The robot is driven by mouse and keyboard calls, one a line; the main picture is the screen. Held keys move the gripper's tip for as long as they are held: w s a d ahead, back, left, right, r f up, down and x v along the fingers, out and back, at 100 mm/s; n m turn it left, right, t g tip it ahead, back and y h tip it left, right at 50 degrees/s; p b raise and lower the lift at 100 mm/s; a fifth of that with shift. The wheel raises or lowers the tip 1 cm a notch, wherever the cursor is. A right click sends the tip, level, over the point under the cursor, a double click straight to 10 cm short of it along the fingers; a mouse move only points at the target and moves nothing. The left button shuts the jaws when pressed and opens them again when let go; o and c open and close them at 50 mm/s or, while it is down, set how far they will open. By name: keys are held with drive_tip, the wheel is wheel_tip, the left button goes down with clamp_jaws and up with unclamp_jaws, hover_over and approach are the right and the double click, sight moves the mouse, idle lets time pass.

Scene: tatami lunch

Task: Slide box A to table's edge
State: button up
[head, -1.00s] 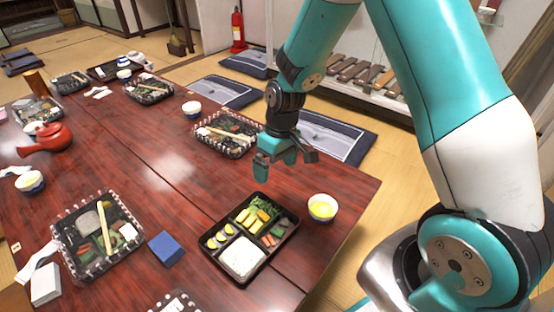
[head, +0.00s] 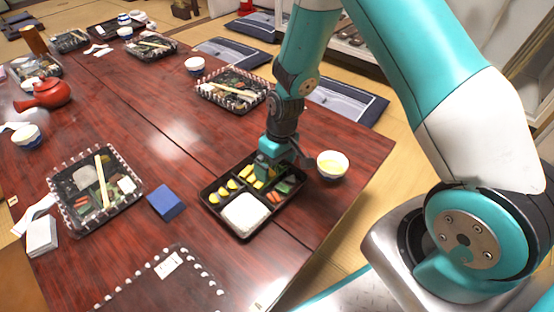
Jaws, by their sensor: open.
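A black divided lunch box (head: 211,203) lies open on the red-brown table (head: 335,133), near its right edge. It holds white rice, yellow pieces and greens. No label shows, so I cannot tell for sure that it is box A. My gripper (head: 277,172) points down at the far part of this box, fingers apart. The fingers overlap the greens and yellow pieces in the picture; whether they touch the box or food is unclear. Part of the contents is hidden behind them.
Covered lunch boxes (head: 94,192) (head: 232,91) stand left and behind. A dark mat (head: 155,285) with white dots lies in front.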

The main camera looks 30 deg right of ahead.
drive_tip(key=c, duration=1.7)
drive_tip(key=shift+s, duration=0.1)
drive_tip(key=shift+s+d, duration=0.1)
